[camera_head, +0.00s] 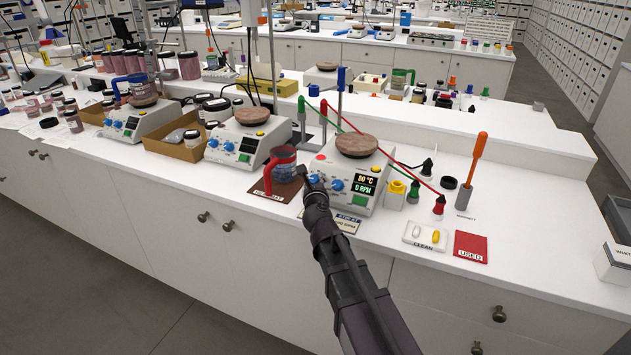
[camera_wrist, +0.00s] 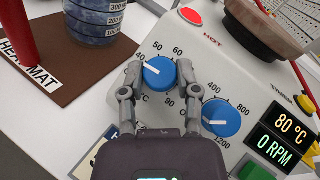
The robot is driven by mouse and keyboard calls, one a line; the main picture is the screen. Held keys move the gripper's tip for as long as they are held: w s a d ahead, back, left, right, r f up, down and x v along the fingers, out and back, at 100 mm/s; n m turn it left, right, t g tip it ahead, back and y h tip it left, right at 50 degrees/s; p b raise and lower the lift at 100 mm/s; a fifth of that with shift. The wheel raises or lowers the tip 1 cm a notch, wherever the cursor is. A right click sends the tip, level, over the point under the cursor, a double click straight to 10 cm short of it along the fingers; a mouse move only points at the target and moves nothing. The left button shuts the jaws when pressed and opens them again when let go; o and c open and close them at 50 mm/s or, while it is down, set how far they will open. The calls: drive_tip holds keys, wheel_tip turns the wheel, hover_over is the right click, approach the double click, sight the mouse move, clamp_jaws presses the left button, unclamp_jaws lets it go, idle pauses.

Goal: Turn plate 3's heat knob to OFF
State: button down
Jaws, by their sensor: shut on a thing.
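The nearest hot plate (camera_head: 330,164), rightmost of three in a row, has a round brown top and a display reading 80 °C and 0 RPM (camera_wrist: 287,138). No plate number is legible on it. Its blue heat knob (camera_wrist: 159,73) has a °C scale around it. The knob's white pointer line points up and left, close to the 40 mark. My gripper (camera_wrist: 160,76) is shut on this heat knob, one finger on each side. In the head view my gripper (camera_head: 315,184) reaches the plate's front and hides the knob's left part. The second blue knob (camera_wrist: 221,118) is beside the right finger.
A beaker (camera_head: 283,164) with a red handle stands on the brown heat mat (camera_head: 277,190) left of the plate. A red HOT light (camera_wrist: 191,16) is above the knob. A white CLEAN tray (camera_head: 425,238) and red USED mat (camera_head: 470,246) lie to the right.

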drive_tip(key=shift+c, duration=1.7)
unclamp_jaws()
drive_tip(key=shift+s, duration=0.1)
